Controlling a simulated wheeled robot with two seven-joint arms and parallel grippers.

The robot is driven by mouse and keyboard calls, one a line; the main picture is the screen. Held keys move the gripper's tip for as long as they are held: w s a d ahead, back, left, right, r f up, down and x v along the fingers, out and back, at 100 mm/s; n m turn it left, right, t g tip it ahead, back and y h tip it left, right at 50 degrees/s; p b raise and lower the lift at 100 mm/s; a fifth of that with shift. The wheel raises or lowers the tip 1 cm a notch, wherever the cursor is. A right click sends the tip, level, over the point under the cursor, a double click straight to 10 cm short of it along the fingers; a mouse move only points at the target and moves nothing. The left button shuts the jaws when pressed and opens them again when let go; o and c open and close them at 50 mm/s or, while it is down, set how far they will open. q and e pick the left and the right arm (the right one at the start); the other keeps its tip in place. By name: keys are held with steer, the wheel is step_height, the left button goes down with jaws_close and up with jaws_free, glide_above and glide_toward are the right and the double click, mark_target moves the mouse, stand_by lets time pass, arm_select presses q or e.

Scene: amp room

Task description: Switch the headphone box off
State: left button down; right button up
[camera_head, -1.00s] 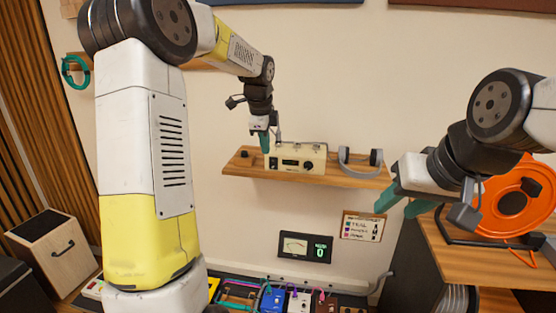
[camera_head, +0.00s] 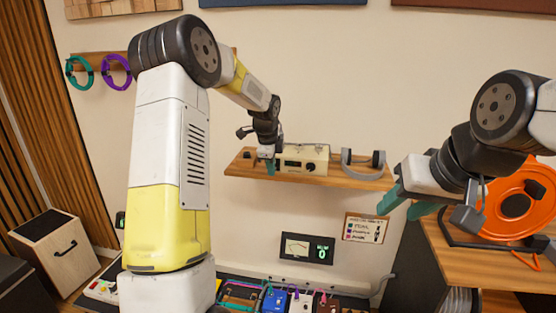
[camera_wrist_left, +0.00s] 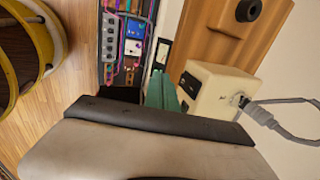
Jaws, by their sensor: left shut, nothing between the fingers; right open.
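The headphone box (camera_head: 306,156) is a small cream box with a dark display and a round black knob on its front. It stands on a wooden wall shelf (camera_head: 340,181). My left gripper (camera_head: 270,164) is shut and empty, its green fingers at the left end of the box's front and partly hiding it. In the left wrist view the fingers (camera_wrist_left: 163,92) are beside the box (camera_wrist_left: 218,98), close to dark parts on its face; I cannot tell whether they touch. The switch's position is not readable. My right gripper (camera_head: 405,205) is open and empty, right of the shelf.
Grey headphones (camera_head: 362,168) stand on the shelf right of the box. An orange reel (camera_head: 518,205) stands at the right.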

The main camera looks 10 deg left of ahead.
arm_select(q)
steer(key=shift+w+f, duration=0.1)
steer(key=shift+w, duration=1.4)
steer(key=shift+w, duration=0.25)
steer(key=shift+r, duration=0.8)
steer(key=shift+d, duration=0.1)
